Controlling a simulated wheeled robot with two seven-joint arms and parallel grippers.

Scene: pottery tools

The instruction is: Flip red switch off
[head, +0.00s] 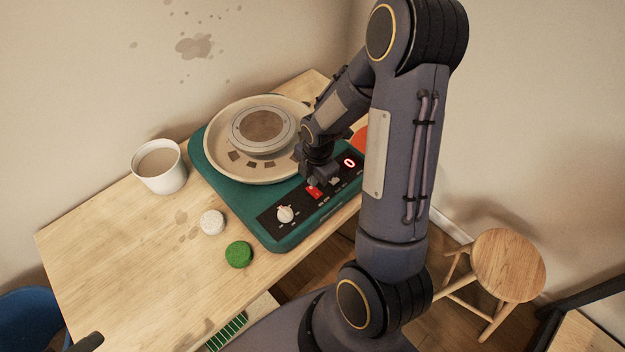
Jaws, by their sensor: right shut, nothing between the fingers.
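The red switch (314,192) sits on the black control panel of the green pottery wheel (283,242). My right gripper (322,180) points down at the panel, right above and beside the red switch. It is shut and holds nothing. I cannot tell whether its tips touch the switch or which way the switch is tilted. A white knob (285,214) is on the panel to the left, and a lit red "0" display (349,162) is to the right.
The wheel stands on a wooden table (130,250). A white cup (159,166), a white round piece (212,222) and a green round sponge (239,254) lie left of it. A wooden stool (508,265) stands at the right. The left part of the table is clear.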

